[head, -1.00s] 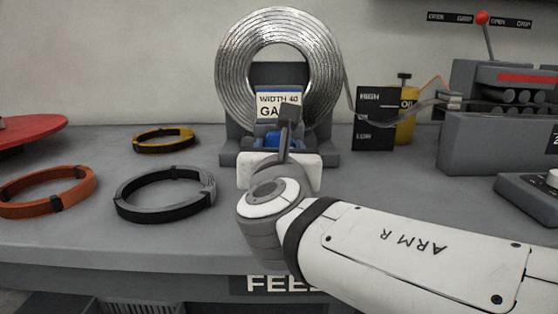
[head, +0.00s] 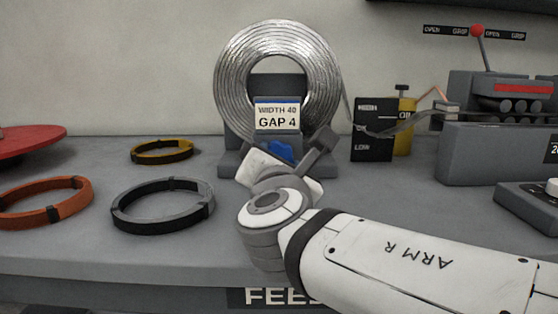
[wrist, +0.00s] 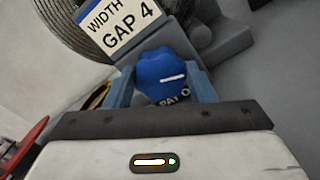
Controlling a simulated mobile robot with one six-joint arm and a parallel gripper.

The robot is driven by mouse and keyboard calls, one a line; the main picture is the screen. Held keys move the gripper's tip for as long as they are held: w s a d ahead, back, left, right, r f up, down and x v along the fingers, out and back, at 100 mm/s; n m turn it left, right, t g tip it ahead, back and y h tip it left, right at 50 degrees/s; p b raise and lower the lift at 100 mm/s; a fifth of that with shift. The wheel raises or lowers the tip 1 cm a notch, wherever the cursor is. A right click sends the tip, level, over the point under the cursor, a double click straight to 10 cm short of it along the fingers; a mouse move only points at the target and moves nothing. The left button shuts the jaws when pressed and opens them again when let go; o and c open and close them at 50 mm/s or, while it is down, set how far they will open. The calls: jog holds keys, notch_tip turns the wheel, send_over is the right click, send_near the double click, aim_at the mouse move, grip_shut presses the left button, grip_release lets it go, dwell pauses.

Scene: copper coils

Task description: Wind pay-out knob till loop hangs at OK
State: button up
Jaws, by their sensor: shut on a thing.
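The blue pay-out knob (wrist: 163,80) has a white mark and partly hidden lettering. My gripper (wrist: 164,84) is shut on it, one finger on each side. In the head view the knob (head: 281,151) is mostly hidden behind my tilted wrist. The strip (head: 400,127) leaves the coil's right side and sags across the dark gauge board (head: 372,149). Its lowest part lies between the board's top label and LOW. No OK mark is legible there.
A yellow oil can (head: 404,138) stands behind the gauge board. A grey machine (head: 490,145) with a red-knobbed lever (head: 477,31) is at right. Orange (head: 35,206), grey-black (head: 162,210) and yellow (head: 162,153) rings lie at left. The bench between rings and coil stand is clear.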

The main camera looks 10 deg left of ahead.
jog(key=o, duration=1)
jog(key=shift+s+r, duration=0.1)
jog(key=shift+s, duration=0.25)
jog(key=p+v, duration=0.2)
jog(key=v, duration=0.4)
jog(key=shift+d, duration=0.1)
jog(key=shift+s+d+p, duration=0.15)
jog(key=shift+s+p, duration=0.15)
jog(key=shift+s, duration=0.2)
